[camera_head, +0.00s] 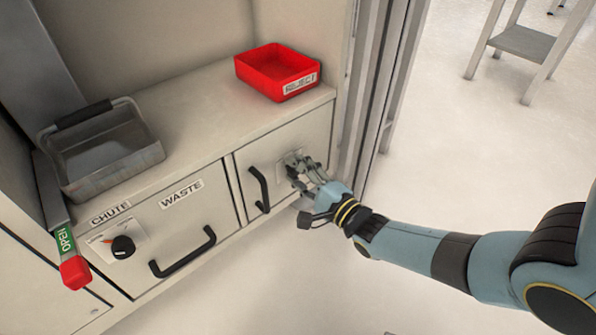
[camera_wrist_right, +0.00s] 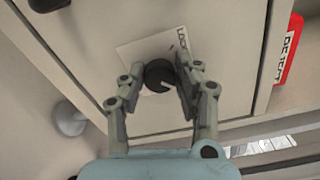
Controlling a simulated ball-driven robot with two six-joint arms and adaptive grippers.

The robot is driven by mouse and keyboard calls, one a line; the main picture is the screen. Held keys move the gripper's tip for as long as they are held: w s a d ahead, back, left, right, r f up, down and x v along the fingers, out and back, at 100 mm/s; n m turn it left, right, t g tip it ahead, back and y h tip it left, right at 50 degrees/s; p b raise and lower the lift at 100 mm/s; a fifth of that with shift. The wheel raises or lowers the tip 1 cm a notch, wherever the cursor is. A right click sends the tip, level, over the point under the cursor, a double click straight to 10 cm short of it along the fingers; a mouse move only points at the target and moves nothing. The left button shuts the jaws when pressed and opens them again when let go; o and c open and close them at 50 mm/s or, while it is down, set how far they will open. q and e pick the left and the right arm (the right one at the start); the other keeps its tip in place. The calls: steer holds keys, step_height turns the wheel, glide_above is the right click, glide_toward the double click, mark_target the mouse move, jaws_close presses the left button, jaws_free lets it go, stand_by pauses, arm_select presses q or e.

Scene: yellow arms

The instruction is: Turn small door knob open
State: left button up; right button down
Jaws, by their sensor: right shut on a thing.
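The small door (camera_head: 298,137) is the right-hand panel of the cabinet front, and it sits closed in its frame. It has a black bar handle (camera_head: 258,190) on its left side. A pale label plate (camera_head: 290,156) is on the door, partly covered by my right gripper (camera_head: 301,175). In the right wrist view the round black knob (camera_wrist_right: 159,74) sits on the label plate (camera_wrist_right: 133,55), between the two fingers of my right gripper (camera_wrist_right: 152,98). The gripper is shut on the knob. In the head view the knob is hidden by the fingers. My left gripper is not in view.
A red REJECT bin (camera_head: 277,72) stands on the ledge above the small door. A metal tray (camera_head: 105,150) sits over the chute at left. A red-tipped OPEN lever (camera_head: 74,272) hangs at left.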

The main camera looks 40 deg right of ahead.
steer(key=c, duration=0.9)
jaws_free()
steer(key=shift+c, duration=0.2)
steer(key=s+d, duration=0.1)
steer(key=s, duration=1.1)
